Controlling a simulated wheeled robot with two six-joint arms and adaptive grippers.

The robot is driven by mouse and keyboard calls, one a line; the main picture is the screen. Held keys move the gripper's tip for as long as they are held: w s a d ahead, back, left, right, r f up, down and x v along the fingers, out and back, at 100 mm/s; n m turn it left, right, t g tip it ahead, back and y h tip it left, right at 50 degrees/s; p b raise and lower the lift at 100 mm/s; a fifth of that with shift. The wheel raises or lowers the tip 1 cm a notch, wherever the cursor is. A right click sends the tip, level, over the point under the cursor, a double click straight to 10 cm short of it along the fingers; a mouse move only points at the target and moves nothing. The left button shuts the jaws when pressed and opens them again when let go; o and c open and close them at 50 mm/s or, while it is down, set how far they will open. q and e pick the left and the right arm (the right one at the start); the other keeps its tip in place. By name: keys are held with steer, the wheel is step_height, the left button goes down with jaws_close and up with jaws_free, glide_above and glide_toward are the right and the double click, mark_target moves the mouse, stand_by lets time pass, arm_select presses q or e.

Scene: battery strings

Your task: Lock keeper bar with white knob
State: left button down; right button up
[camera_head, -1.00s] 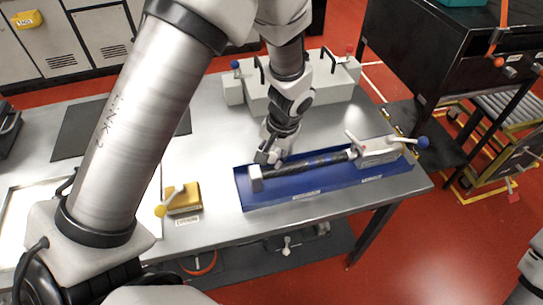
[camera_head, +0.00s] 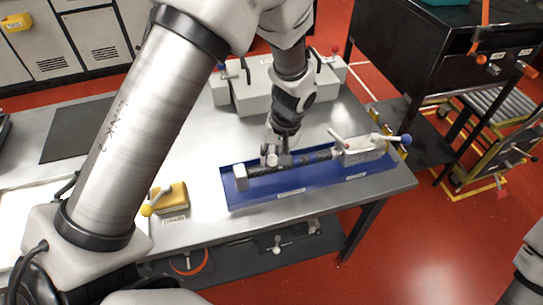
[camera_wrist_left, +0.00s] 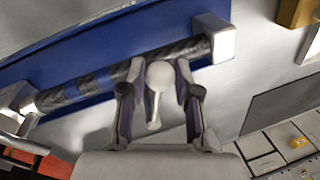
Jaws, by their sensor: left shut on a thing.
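A dark bar with a blue band (camera_wrist_left: 95,85) lies along a blue tray (camera_head: 300,191) on the table, between a pale end block (camera_head: 240,178) and a grey clamp block (camera_head: 362,151). My left gripper (camera_head: 274,161) is at the bar's left half in the head view. In the left wrist view its fingers (camera_wrist_left: 158,95) are closed around a small white knob on a short pale lever (camera_wrist_left: 158,80), in front of the bar. The fingers hide part of the bar. Whether the lever is fixed to the bar cannot be told. My right gripper is out of view.
The clamp block carries a blue ball knob (camera_head: 407,140) and a pale lever (camera_head: 337,137). A grey fixture with black handles (camera_head: 260,92) stands behind. A yellow block with a yellow-knobbed lever (camera_head: 170,197) is left of the tray. A black cart (camera_head: 420,60) stands at the right.

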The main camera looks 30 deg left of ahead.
arm_select(q)
steer(key=shift+w, duration=0.1)
steer(key=c, duration=0.8)
jaws_free()
steer(key=shift+d, duration=0.15)
steer(key=shift+w+d, duration=0.2)
steer(key=shift+d, duration=0.1)
steer(key=shift+a+r, duration=0.1)
steer(key=shift+r, duration=0.35)
steer(key=r, duration=0.3)
steer(key=d+r, duration=0.1)
steer(key=r, duration=0.3)
steer(key=w+d+r, duration=0.1)
steer(key=r, duration=0.2)
steer(key=shift+d+r, duration=0.15)
steer(key=shift+r, duration=0.25)
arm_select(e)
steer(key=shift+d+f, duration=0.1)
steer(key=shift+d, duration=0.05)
